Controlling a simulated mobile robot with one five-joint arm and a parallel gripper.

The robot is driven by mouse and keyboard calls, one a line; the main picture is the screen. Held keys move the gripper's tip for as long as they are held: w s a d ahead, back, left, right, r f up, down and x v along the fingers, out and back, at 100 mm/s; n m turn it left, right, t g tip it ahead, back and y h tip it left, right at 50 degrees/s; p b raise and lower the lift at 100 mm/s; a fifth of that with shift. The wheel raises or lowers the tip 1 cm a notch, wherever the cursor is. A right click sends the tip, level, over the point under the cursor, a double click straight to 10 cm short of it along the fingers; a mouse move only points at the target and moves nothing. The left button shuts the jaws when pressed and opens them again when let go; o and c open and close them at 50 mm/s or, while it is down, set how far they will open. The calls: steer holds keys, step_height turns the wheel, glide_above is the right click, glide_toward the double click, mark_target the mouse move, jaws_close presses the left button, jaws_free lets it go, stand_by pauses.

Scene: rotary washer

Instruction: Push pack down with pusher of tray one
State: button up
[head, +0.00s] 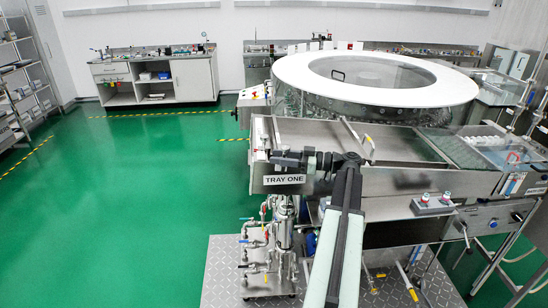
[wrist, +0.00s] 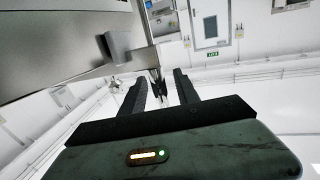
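Tray one (head: 284,180), named by its white label, is the near left end of a long steel tray with a flat bare top. A thin light bar (head: 352,130), perhaps the pusher, lies slanted across this top. No pack can be made out on it. My gripper (head: 281,158) is at the tray's left front corner, just above the label; I cannot tell whether it touches. In the wrist view my gripper (wrist: 160,82) has its two dark fingers apart. A small dark part (wrist: 157,84) shows between them, its distance unclear. A steel panel with a bracket (wrist: 118,45) is at upper left.
The round washer (head: 292,75) with its white rim stands behind the tray. Pipes and valves (head: 283,235) are below the tray, over a checkered metal platform (head: 225,275). A glass-covered section (head: 455,150) is to the right. Green floor (head: 130,220) at left is clear.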

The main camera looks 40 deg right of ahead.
steer(key=shift+w+a, duration=0.4)
steer(key=shift+w, duration=0.15)
jaws_close()
stand_by(1.0)
